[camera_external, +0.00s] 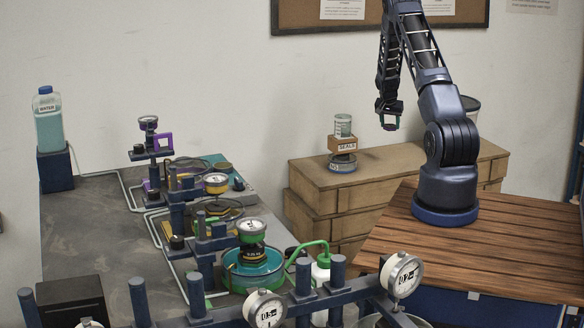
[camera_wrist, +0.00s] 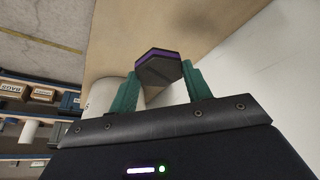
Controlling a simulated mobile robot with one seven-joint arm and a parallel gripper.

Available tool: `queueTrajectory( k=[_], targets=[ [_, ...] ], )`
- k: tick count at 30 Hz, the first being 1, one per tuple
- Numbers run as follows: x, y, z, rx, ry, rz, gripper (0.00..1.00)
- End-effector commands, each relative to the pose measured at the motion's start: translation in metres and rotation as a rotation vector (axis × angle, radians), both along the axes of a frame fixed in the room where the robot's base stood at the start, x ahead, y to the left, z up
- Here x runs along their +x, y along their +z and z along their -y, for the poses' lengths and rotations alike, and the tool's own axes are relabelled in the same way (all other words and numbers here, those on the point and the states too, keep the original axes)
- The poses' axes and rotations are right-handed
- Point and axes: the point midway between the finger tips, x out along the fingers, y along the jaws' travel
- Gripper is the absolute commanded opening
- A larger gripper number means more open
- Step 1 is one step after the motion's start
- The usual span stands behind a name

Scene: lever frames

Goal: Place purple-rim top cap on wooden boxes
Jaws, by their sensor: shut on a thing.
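My gripper (camera_external: 389,121) is above the wooden boxes (camera_external: 380,167), with a gap below it. It is shut on the purple-rim top cap, which shows in the wrist view (camera_wrist: 159,68) as a dark hexagonal piece with a purple band between the two green fingers. In the external view the cap is too small to make out clearly. The top of the wooden boxes shows as a tan surface in the wrist view (camera_wrist: 225,25).
A small stack with a SEALS box (camera_external: 342,143) and tins stands on the left part of the wooden boxes. A pale container (camera_external: 470,108) stands behind my arm. A grey bench (camera_external: 95,235) with gauges and pipes lies at left. The boxes' top between stack and arm is clear.

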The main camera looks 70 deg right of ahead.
Motion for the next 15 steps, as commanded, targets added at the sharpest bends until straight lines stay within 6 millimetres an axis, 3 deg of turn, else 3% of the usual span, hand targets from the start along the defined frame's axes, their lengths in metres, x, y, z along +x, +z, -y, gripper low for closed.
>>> queueTrajectory(
  k=[9, 15],
  targets=[
    [0.000, -0.070, 0.000, 0.001, 0.000, 0.000, 0.17],
    [0.000, -0.103, 0.000, 0.001, 0.001, 0.000, 0.17]
  ],
)
